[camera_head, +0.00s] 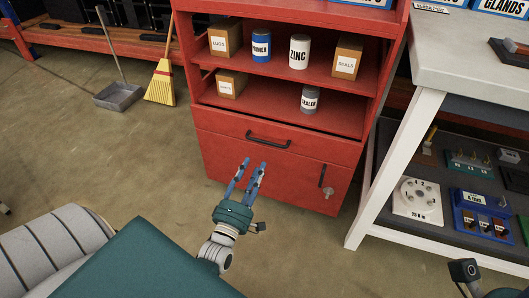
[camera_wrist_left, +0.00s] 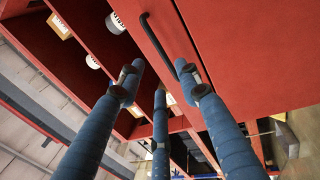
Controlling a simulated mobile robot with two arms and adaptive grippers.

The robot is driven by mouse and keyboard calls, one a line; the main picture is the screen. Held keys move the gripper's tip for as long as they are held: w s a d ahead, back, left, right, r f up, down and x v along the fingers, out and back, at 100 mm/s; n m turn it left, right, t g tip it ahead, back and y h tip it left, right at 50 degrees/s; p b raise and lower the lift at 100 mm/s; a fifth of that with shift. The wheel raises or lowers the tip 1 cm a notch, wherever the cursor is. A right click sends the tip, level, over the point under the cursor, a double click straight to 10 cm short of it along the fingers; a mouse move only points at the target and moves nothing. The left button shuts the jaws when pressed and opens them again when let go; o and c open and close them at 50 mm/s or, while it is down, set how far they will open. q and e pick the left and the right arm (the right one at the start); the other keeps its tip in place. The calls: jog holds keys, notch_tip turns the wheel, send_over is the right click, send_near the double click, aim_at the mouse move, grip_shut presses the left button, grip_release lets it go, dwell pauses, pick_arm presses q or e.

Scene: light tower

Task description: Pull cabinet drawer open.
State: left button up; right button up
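The red cabinet (camera_head: 185,60) stands ahead of me with open shelves above a drawer (camera_head: 215,140). The drawer front looks flush with the cabinet, so the drawer appears shut. Its black bar handle (camera_head: 268,140) is across the upper middle of the front. My left gripper (camera_head: 253,168) is open and empty, its blue fingers pointing toward the cabinet just below and left of the handle in the head view. In the left wrist view, the handle (camera_wrist_left: 158,40) lies beyond the spread fingers (camera_wrist_left: 160,85), nearest the right fingertip. I see no contact. My right gripper's fingers are not in view.
Below the drawer is a cabinet door (camera_head: 275,180) with a vertical handle and keys (camera_head: 328,192). Cans and boxes stand on the shelves. A white-legged workbench (camera_head: 400,150) stands close on the right.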

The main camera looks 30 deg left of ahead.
aim_at(266, 142)
pick_arm(q)
jog(key=b+x, duration=0.2)
jog(key=x, duration=0.8)
jog(key=shift+b, duration=0.3)
grip_shut()
